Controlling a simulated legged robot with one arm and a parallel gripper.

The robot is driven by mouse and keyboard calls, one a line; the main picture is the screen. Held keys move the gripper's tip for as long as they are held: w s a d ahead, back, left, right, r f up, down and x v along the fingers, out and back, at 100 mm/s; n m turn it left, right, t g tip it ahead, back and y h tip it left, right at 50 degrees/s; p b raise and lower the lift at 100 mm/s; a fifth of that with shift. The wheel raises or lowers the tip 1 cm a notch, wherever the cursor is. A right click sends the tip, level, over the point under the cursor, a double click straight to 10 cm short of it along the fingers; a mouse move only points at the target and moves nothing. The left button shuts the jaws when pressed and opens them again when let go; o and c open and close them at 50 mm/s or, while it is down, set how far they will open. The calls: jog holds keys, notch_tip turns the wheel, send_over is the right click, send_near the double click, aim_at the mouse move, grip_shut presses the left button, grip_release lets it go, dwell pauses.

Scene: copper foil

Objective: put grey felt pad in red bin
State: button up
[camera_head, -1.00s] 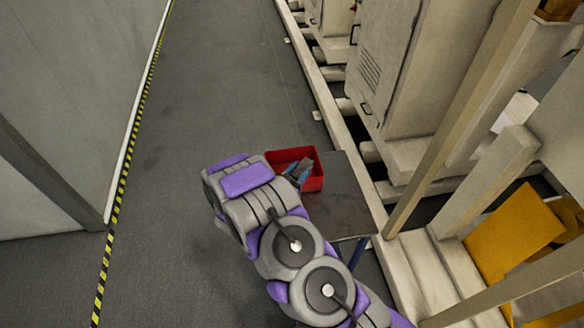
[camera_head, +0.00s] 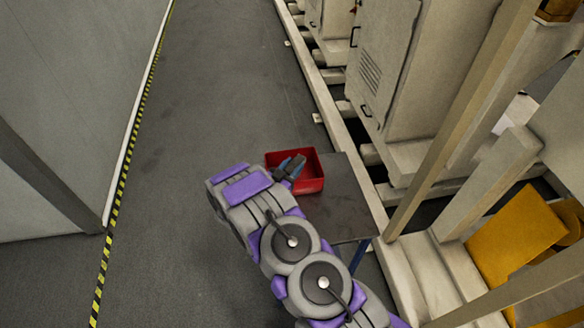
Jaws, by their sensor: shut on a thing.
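The red bin (camera_head: 312,184) stands at the far left end of a small dark table, open side up. My gripper (camera_head: 291,165) is over the left part of the bin's opening, with its fingers pointing up and right in the picture. It is shut on a small grey thing at its fingertips, which looks like the grey felt pad (camera_head: 297,161). The pad is small and partly hidden by the fingers. I cannot tell how far it is above the bin floor.
The dark table (camera_head: 340,212) has a bare top on the near side of the bin. Large pale machine cabinets (camera_head: 385,70) and beams stand to the right. A yellow-black floor stripe (camera_head: 123,180) runs along the left wall. The grey floor between is clear.

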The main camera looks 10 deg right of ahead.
jog(key=shift+f, duration=0.1)
jog(key=shift+f, duration=0.45)
jog(key=shift+f, duration=0.1)
jog(key=o, duration=1.1)
jog(key=r+p+v, duration=0.1)
jog(key=v, duration=1.1)
jog(key=shift+r, duration=0.15)
